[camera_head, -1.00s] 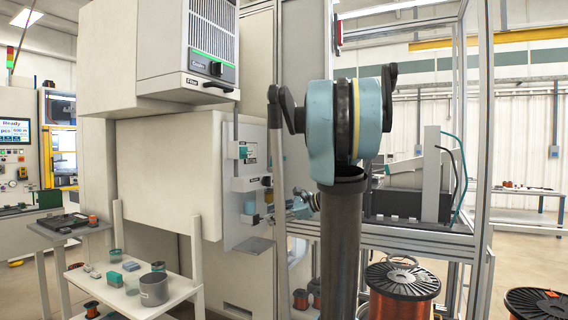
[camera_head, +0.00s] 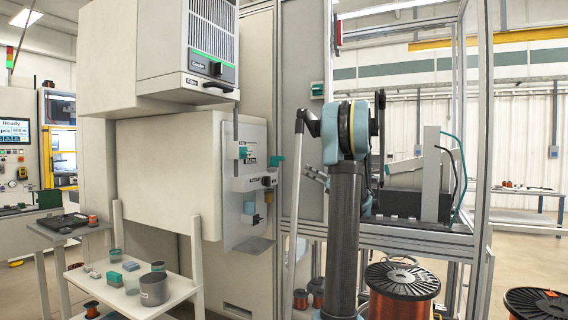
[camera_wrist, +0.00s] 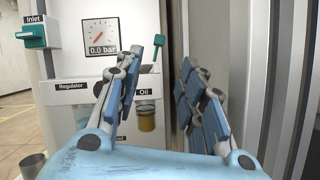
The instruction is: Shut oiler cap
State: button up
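The oiler, labelled Oil, is on the panel, with its amber cup (camera_wrist: 146,118) hanging below in the wrist view; the cup also shows in the head view (camera_head: 256,219). A teal cap (camera_wrist: 147,68) stands raised on a thin stem above the Oil label, tilted up rather than lying flat; the head view shows it too (camera_head: 276,161). My gripper (camera_wrist: 172,54) is open and empty. Its left finger is beside the cap in the picture, and the right finger is against the grey background. No contact shows. In the head view my gripper (camera_head: 315,175) is right of the panel.
The regulator (camera_wrist: 75,90), a gauge (camera_wrist: 101,38) reading 0.0 bar and a teal inlet handle (camera_wrist: 33,36) sit left of the oiler. A metal frame post (camera_head: 284,120) stands right of the panel. A cart (camera_head: 135,300) with pots is below left.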

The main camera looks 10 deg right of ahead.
aim_at(284, 158)
jog(key=x, duration=1.5)
jog(key=shift+w+a+r, duration=0.1)
jog(key=shift+w+a, duration=0.1)
jog(key=shift+a, duration=0.1)
grip_shut()
